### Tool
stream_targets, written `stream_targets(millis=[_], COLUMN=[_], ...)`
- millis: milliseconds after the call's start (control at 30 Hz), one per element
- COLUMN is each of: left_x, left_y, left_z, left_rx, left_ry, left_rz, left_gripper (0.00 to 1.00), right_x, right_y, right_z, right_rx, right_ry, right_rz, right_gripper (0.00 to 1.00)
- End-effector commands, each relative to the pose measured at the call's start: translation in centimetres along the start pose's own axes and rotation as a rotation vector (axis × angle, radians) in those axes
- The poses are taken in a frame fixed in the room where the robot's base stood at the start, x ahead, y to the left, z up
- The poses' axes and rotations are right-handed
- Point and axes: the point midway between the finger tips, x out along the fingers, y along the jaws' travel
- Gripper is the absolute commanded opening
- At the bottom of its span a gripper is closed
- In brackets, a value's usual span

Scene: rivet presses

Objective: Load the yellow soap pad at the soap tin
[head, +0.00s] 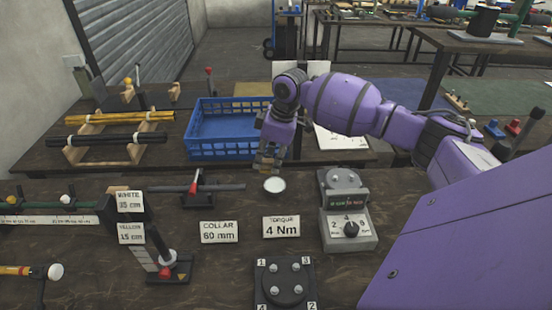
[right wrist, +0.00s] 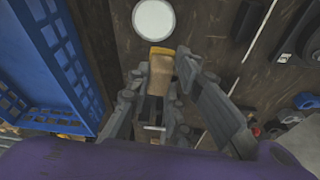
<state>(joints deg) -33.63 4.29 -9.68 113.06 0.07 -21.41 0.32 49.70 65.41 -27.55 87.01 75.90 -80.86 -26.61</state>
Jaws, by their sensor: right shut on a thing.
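A small round pale tin (head: 274,184), which I take for the soap tin, stands on the dark workbench. It also shows at the top of the right wrist view (right wrist: 153,19). My right gripper (head: 268,160) points down just behind the tin. It is shut on a tan block with a yellow edge (right wrist: 159,66), which looks like the yellow soap pad. The pad's yellow end faces the tin in the right wrist view and looks apart from it. In the head view the fingers mostly hide the pad. My left gripper is not in view.
A blue crate (head: 222,152) stands behind and left of the gripper. A torque tester (head: 347,212) stands right of the tin. A red-clamped rod (head: 197,188) lies left of it. Collar (head: 220,232) and torque (head: 281,226) signs stand in front, before a four-post plate (head: 285,285).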

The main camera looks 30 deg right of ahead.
Motion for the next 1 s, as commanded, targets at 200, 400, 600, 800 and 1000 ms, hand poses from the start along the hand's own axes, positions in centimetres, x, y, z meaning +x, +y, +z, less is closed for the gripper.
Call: stream_targets(millis=[200,400,600,800,1000], left_x=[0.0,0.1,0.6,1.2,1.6], left_y=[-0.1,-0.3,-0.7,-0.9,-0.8], left_z=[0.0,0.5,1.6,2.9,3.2], left_rx=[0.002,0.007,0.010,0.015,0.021], left_ry=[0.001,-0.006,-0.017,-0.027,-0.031], left_rz=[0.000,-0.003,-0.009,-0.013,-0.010], left_gripper=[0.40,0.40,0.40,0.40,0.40], right_x=[0.8,1.5,3.2,5.4,6.6], right_y=[2.1,2.2,2.2,2.1,2.2], right_z=[2.1,2.6,3.0,3.6,3.8], right_rx=[-0.078,-0.092,-0.091,-0.091,-0.091], right_ry=[-0.001,-0.002,-0.004,-0.006,-0.003], right_rz=[-0.033,-0.039,-0.040,-0.041,-0.037], right_gripper=[0.00,0.00,0.00,0.00,0.00])
